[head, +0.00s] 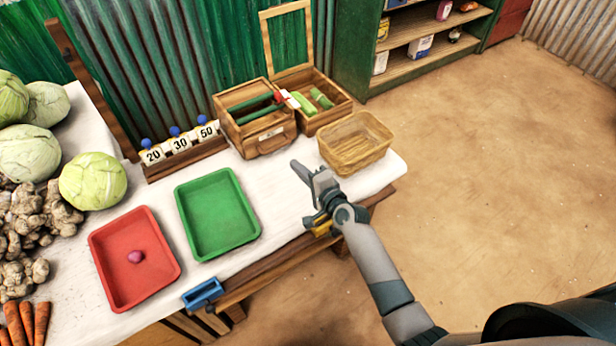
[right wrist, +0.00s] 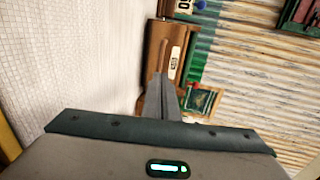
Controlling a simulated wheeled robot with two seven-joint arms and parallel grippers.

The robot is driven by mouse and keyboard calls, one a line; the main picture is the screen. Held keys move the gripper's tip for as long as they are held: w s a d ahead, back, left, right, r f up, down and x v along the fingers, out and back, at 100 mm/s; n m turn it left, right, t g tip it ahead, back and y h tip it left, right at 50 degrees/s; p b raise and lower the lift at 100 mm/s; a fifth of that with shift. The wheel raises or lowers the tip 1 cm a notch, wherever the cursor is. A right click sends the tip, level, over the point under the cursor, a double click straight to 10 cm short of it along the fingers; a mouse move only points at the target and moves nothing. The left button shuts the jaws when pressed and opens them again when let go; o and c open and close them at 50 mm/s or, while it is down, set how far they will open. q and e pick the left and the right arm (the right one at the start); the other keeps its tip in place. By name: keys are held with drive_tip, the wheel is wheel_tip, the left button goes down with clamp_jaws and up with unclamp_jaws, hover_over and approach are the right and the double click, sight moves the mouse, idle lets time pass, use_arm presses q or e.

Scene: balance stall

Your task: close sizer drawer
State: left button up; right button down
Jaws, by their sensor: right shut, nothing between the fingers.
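The sizer appears to be the wooden box (head: 231,122) at the back of the white-topped table, its front bearing a pale label and a handle. Its top is open, and green sticks (head: 262,110) show inside. How far its drawer stands out I cannot tell. In the right wrist view a brown wooden front (right wrist: 171,42) with a label lies beyond the fingertips. My right gripper (head: 297,167) is shut and empty above the table's right front part, in front of the box and apart from it in the head view. My left gripper is not in view.
A wicker basket (head: 355,145) stands right of the box, by the table's end. A wooden case (head: 322,117) stands behind. Number cards (head: 180,143) stand to the left. A green tray (head: 217,215) and a red tray (head: 110,285) lie in front. Bare tabletop lies between.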

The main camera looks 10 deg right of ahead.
drive_tip(key=shift+v, duration=2.45)
drive_tip(key=shift+s, duration=0.1)
